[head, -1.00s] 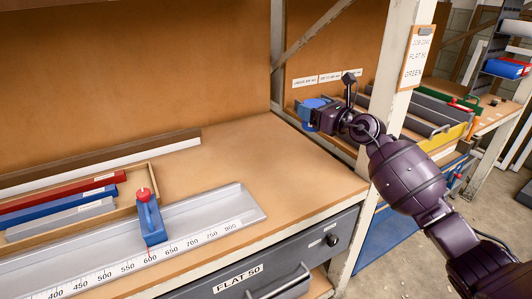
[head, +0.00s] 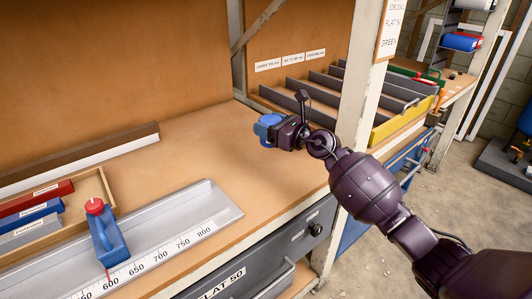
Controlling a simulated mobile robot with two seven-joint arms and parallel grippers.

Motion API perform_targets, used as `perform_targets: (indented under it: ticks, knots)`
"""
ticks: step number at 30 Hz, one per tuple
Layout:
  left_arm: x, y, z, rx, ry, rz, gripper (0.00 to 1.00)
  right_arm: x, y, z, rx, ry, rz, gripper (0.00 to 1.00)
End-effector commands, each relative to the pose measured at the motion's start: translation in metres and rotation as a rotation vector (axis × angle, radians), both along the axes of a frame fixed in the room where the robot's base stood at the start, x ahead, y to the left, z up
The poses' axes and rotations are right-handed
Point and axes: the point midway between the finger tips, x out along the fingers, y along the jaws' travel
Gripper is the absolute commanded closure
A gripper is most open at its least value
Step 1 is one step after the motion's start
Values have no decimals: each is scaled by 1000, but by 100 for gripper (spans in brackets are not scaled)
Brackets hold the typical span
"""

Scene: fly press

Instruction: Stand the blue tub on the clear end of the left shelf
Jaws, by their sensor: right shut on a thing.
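The blue tub (head: 270,118) is small and round-topped, seen from above, and partly hidden by my right gripper (head: 272,131). My right gripper is shut on the tub, its arm coming in from the lower right. In the picture they lie over the back right part of the left shelf's wooden top (head: 222,132). I cannot tell whether the tub touches the surface. That right end is bare behind and beyond the grey measuring tray. My left gripper is not in view.
On the left are a grey ruled tray (head: 200,212) with a blue stop block (head: 107,240) and a wooden box of coloured bars (head: 85,185). A cream post (head: 360,90) stands right of the tub. Beyond it are grey dividers (head: 350,95) and a yellow bar (head: 402,120).

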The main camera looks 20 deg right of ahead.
Motion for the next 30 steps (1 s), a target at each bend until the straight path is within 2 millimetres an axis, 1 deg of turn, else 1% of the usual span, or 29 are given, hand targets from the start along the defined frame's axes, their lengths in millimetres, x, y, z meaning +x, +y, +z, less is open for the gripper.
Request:
perform_targets:
  ticks: [1, 3, 8, 11, 14, 18, 21, 25, 30]
  knots:
    - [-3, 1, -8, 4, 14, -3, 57, 1, 0, -16, 2, 6, 0, 74]
    - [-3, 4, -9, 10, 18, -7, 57, 0, 0, -21, 4, 4, 0, 74]
    - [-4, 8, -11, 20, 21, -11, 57, 0, 0, -24, 2, -5, -1, 74]
    - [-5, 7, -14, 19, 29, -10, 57, 0, 0, -29, 3, -4, -1, 74]
    - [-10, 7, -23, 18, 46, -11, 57, 0, 0, -44, 3, 2, -1, 74]
    - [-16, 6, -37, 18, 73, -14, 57, 0, 1, -72, 3, 8, 1, 74]
    - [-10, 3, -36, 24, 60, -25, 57, 0, 0, -84, 3, 5, 1, 74]
    - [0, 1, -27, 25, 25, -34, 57, 0, 0, -81, 2, -3, 0, 74]
    - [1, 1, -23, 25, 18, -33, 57, 0, 0, -78, 2, -6, 0, 74]
